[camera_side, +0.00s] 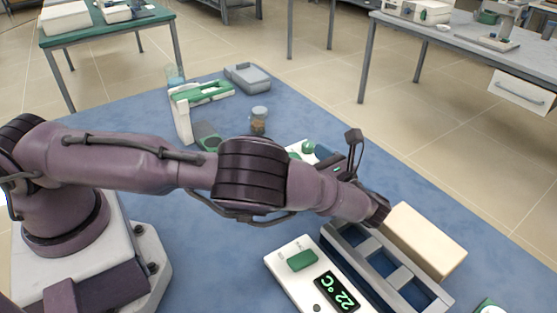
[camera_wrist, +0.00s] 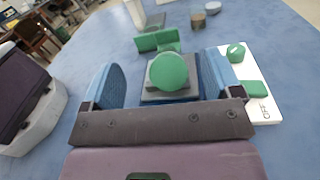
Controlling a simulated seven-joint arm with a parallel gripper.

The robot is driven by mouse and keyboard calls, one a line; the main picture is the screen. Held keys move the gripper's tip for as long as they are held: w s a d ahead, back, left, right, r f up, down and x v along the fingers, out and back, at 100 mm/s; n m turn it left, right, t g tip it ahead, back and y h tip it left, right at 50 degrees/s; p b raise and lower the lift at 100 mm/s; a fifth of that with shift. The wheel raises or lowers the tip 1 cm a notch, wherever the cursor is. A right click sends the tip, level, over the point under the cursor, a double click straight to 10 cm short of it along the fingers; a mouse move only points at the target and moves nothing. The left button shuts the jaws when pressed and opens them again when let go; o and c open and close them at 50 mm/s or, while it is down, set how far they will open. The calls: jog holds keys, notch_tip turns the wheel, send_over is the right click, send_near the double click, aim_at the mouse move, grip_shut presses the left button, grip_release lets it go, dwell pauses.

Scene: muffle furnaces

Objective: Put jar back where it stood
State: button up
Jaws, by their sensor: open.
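A small brown thing (camera_wrist: 198,20), which looks like the jar, shows near the top of the wrist view, beyond the fingers. My gripper (camera_wrist: 160,68) is open, with its blue finger pads wide apart. A green round knob on a dark grey block (camera_wrist: 170,72) shows between the fingers in the wrist view; I cannot tell whether they touch it. My arm partly hides the gripper in the side view.
A white device with a 22 °C display (camera_side: 297,275), a grey rack (camera_side: 385,268) and a cream box (camera_side: 425,240) stand at front right. A white panel (camera_wrist: 262,85) is close to the right finger. A green-and-white device (camera_side: 183,118) and grey container (camera_side: 247,77) stand farther back.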

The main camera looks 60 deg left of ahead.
notch_tip(320, 180, down, 4)
jog(key=shift+r, duration=0.1)
jog(key=shift+a+f, duration=0.25)
jog(key=shift+a, duration=0.1)
jog(key=a, duration=0.4)
jog(key=shift+s+a, duration=0.15)
jog(key=shift+s, duration=0.1)
jog(key=shift+c, duration=0.4)
jog(key=c, duration=1)
jog(key=shift+r, duration=0.1)
